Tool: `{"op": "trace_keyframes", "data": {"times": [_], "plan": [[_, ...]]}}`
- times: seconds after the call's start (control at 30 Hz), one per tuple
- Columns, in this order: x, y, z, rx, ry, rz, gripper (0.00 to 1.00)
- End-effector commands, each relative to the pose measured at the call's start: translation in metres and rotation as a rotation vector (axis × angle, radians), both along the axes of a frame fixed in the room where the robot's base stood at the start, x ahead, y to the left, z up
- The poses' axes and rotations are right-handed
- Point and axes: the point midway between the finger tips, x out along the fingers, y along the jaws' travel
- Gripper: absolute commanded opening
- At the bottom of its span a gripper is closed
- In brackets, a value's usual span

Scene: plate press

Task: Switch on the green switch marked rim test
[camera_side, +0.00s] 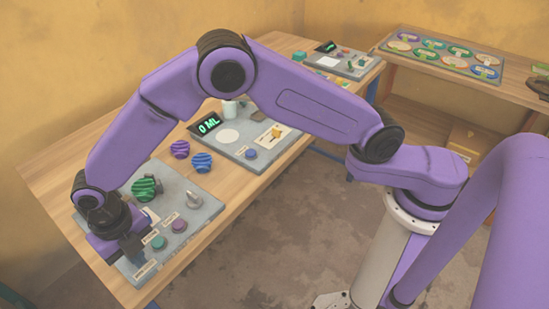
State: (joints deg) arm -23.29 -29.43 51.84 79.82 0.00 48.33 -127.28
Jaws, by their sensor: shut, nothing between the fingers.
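A grey panel (205,213) lies on the near left part of the wooden bench. On it are a round teal-green button (159,243) and a mauve button (179,226), with small pale labels (145,269) beside them. The print is too small to read, so I cannot tell which control is marked rim test. My gripper (133,256) points down over the panel's left part, just left of the teal-green button. It is shut and empty. It hides part of the panel, and I cannot tell whether the tips touch anything.
A second panel (240,149) has a display reading 0 ML. A side table (515,90) holds a tray of coloured plates.

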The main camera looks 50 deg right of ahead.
Motion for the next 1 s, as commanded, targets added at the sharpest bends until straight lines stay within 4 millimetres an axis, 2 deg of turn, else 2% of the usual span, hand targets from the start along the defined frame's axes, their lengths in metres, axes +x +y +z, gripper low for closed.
{"op": "trace_keyframes", "data": {"times": [0.27, 1.0], "plan": [[0.001, 0.0, 0.0, 0.0, 0.0, 0.0, 0.0], [0.02, 0.0, 0.0, -0.001, 0.0, -0.001, 0.0]]}}
